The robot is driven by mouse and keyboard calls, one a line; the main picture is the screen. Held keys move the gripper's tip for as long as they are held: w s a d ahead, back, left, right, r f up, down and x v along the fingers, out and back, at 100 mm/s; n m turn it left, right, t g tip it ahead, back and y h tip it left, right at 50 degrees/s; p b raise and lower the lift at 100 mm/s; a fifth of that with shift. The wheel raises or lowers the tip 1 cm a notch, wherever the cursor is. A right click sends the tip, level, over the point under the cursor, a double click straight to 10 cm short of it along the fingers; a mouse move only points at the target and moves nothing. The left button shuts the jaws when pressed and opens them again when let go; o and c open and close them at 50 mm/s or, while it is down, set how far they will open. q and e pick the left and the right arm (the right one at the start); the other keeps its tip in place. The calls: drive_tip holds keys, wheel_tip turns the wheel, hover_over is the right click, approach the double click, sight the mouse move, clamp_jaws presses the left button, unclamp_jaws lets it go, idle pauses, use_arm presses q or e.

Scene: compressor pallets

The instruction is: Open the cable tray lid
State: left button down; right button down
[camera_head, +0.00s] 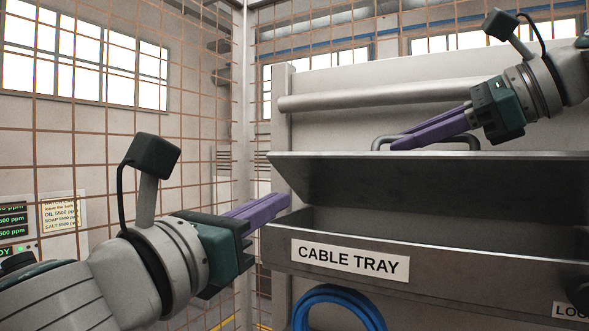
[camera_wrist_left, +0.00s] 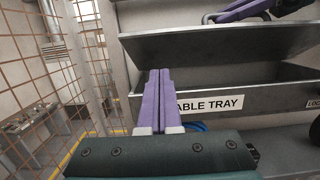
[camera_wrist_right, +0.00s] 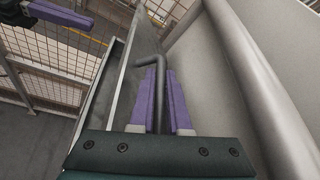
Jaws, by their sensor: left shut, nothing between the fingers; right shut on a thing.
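The grey metal cable tray (camera_head: 450,278) is fixed to a pale panel and carries a "CABLE TRAY" label. Its lid (camera_head: 400,185) is tilted up, with a dark gap between it and the tray's front wall. My right gripper (camera_head: 398,146) is shut on the bar handle (camera_head: 440,138) at the lid's upper edge; the handle (camera_wrist_right: 148,62) also shows between the fingers in the right wrist view. My left gripper (camera_head: 286,201) is shut and empty, at the tray's left end. In the left wrist view its fingers (camera_wrist_left: 160,75) cover part of the label.
A blue coiled cable (camera_head: 340,296) hangs below the tray. A round pipe (camera_head: 375,95) runs along the panel above the lid. A wire mesh fence (camera_head: 200,150) stands to the left and behind.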

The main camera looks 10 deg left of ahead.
sight(308, 163)
drive_tip(key=shift+d+f, duration=0.1)
use_arm(q)
drive_tip(key=w+r, duration=0.1)
drive_tip(key=w+d+r, duration=0.1)
drive_tip(key=w, duration=0.1)
drive_tip(key=w+r, duration=0.1)
drive_tip(key=shift+w+d, duration=0.3)
drive_tip(key=shift+w, duration=0.05)
drive_tip(key=shift+w+d+r, duration=0.1)
drive_tip(key=shift+w+r, duration=0.3)
drive_tip(key=shift+r, duration=0.1)
